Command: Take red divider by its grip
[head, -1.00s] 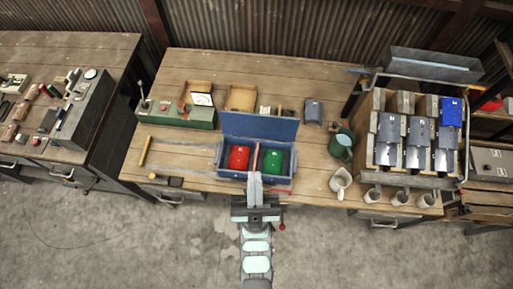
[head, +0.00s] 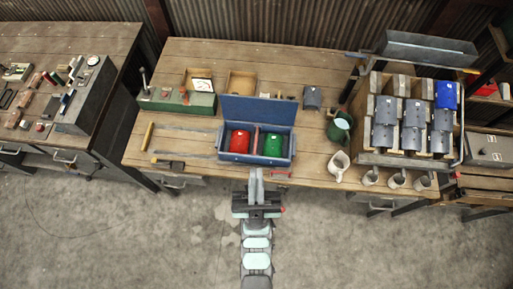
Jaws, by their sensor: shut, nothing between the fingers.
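The open blue toolbox (head: 231,157) stands on the bench, with its lid (head: 258,108) raised at the back. A red item (head: 240,141) lies in its left part and a green item (head: 273,144) in its right part. The red divider (head: 257,139) shows as a thin strip between them; its grip is too small to make out. My gripper (head: 256,172) is just in front of the toolbox, below it in the picture. Its fingers are together and empty, apart from the divider.
A white jug (head: 339,166) and a green watering can (head: 340,129) stand right of the toolbox. A wooden rack (head: 367,137) with grey and blue boxes is farther right. A mallet (head: 148,136) lies on the left. Open floor lies in front of the bench.

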